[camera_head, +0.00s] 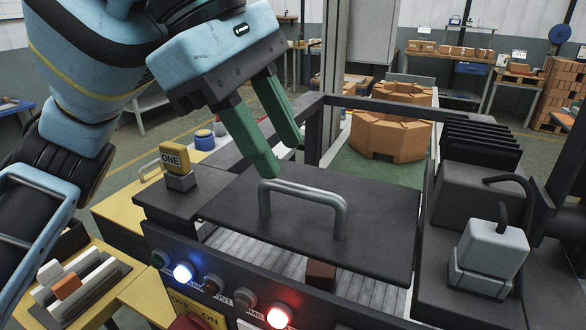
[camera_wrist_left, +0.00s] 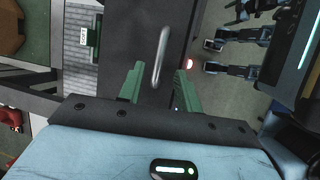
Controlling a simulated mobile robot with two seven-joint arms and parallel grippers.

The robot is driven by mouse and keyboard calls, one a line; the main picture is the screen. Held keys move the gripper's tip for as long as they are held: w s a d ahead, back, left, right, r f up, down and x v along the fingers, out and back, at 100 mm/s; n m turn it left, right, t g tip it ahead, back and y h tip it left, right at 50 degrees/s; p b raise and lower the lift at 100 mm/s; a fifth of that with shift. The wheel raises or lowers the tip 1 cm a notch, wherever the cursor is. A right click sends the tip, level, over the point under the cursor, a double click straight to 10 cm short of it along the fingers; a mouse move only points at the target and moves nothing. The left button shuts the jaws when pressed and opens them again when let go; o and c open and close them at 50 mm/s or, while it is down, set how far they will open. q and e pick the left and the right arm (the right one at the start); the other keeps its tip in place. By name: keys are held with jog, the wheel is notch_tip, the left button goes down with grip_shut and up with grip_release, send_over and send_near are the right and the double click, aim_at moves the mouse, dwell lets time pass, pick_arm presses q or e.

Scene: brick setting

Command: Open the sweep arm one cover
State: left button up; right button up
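The dark flat cover (camera_head: 240,208) lies over a grey slatted bed in the machine, with a metal bar handle (camera_head: 338,205) on top. A gap shows along its near edge, with part of a brown brick (camera_head: 321,274) beneath. A yellow ONE sign (camera_head: 174,157) stands left of the cover. My left gripper (camera_head: 281,160) is open, its green fingers pointing down by the handle's left end. In the left wrist view the handle (camera_wrist_left: 161,56) lines up between the spread fingertips (camera_wrist_left: 158,75); contact cannot be told. My right gripper is not in view.
A front panel has lit buttons (camera_head: 184,271) and a partly hidden red knob (camera_head: 190,322). A grey block-shaped unit (camera_head: 490,255) with a cable stands to the right. A dark frame bar (camera_head: 395,111) crosses behind the cover, before an orange brick ring (camera_head: 390,138).

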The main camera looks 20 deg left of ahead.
aim_at(300, 187)
pick_arm(q)
jog(key=shift+x, duration=2.2)
jog(key=shift+r, duration=0.1)
grip_shut()
